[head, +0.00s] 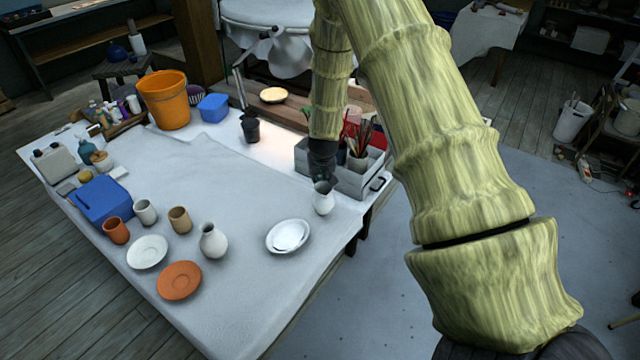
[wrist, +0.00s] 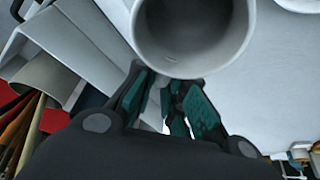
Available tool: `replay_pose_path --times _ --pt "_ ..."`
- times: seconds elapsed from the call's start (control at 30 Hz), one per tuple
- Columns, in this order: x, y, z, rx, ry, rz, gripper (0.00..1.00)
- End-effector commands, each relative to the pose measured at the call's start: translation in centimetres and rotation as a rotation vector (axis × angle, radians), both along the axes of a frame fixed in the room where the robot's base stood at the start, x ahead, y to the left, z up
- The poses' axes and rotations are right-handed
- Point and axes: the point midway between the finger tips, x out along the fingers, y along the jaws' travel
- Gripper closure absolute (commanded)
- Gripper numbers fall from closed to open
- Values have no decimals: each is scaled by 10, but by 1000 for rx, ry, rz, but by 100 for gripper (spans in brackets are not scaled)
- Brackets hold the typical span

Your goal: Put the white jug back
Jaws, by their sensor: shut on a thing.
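A small white jug (head: 323,203) is at my gripper (head: 322,181), near the right edge of the cloth-covered table, just in front of the grey crate. My gripper reaches down from above and is shut at the jug's upper part. In the wrist view my gripper (wrist: 172,108) has its teal-padded fingers close together at the jug's rim, and the jug's round open mouth (wrist: 195,35) fills the top middle. The exact grip is partly hidden. I cannot tell whether the jug's base touches the table.
A white plate (head: 288,236) lies left of the jug, and another white vessel (head: 213,242) stands farther left. Cups, saucers and a blue box (head: 102,201) are on the left. The grey crate (head: 352,182) with brushes is close behind. The front middle cloth is clear.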

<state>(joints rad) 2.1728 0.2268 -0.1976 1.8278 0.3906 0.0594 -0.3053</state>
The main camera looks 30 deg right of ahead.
Motion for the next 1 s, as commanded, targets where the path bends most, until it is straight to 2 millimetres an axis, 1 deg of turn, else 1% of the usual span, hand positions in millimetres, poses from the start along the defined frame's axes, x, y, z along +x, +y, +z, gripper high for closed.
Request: replay_pose_path --times 0.37,0.77,0.8,0.87,0.9,1.0 --pt "0 0 -28 0 0 0 100" --pt "0 0 -34 -1 1 1 100" --pt "-1 0 -33 -1 0 0 80" --pt "-1 0 -33 -1 0 0 69" --pt "-1 0 -33 -1 0 0 66" --pt "-1 0 -33 -1 0 0 66"
